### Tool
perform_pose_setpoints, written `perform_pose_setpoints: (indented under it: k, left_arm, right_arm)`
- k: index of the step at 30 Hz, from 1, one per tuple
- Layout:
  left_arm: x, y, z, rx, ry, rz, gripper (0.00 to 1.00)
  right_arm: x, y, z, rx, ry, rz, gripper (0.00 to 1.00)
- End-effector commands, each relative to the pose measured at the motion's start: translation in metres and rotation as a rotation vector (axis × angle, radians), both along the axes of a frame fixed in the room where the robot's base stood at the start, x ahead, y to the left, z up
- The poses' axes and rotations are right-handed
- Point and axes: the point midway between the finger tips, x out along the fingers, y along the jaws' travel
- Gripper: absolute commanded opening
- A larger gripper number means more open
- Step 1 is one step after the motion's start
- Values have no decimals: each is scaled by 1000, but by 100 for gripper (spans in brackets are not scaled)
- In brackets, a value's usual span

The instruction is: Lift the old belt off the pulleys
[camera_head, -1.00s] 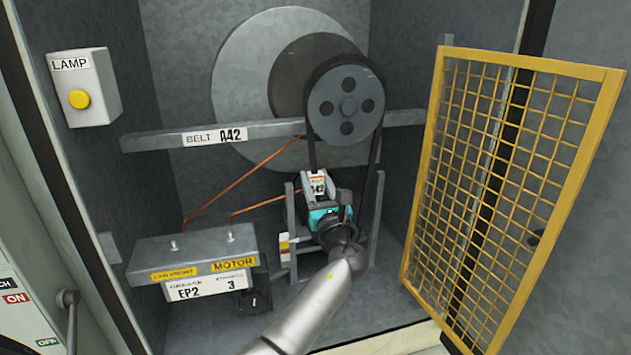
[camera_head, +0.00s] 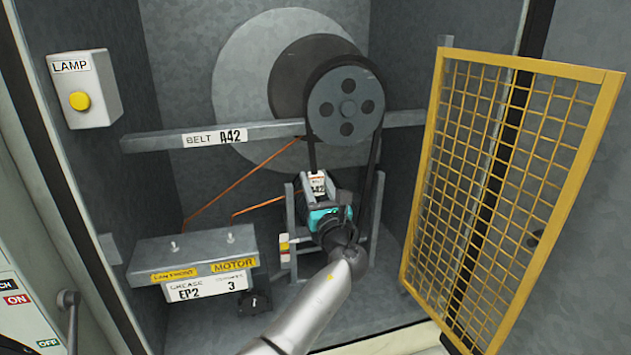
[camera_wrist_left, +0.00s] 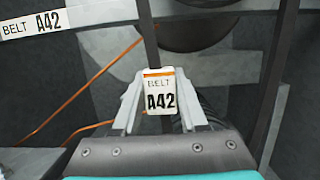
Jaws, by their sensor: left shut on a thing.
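The old belt (camera_head: 311,152) is black and loops over the large upper pulley (camera_head: 345,105). Its two strands run down from that pulley, and its lower end is hidden behind my left arm and gripper. My left gripper (camera_head: 318,183) is at the left strand, below the upper pulley. In the left wrist view its pale fingers (camera_wrist_left: 160,108) are shut on the belt at a white BELT A42 label (camera_wrist_left: 159,90); the strand (camera_wrist_left: 151,40) rises straight above the label. The lower pulley is not visible. My right gripper is not in view.
A grey cross bar (camera_head: 270,131) marked BELT A42 passes behind the belt. A yellow mesh guard (camera_head: 432,160) stands open at the right. A grey ledge (camera_head: 195,250) with two pegs is at lower left. Orange lines run between the ledge and the pulley area.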

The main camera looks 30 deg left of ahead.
Motion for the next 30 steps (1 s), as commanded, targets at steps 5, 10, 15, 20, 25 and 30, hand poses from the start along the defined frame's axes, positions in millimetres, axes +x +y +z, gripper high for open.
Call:
perform_pose_setpoints:
  k: [5, 10, 15, 20, 25, 30]
  left_arm:
    - [0, -1, 1, 0, -1, 0, 0]
    - [-3, -4, 1, 0, -1, -1, 0]
    - [-7, -9, 1, 1, 0, -1, 0]
    - [-12, -14, 2, 1, -2, 0, 0]
    - [-16, -19, 1, -1, -1, 0, 0]
    - [-20, -25, 1, 0, -2, -1, 0]
  right_arm:
    - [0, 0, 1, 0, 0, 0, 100]
    - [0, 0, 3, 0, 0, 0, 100]
    - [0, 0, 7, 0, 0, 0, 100]
    - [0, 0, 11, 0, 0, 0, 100]
    - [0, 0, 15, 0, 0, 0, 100]
    - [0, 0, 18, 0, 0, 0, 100]
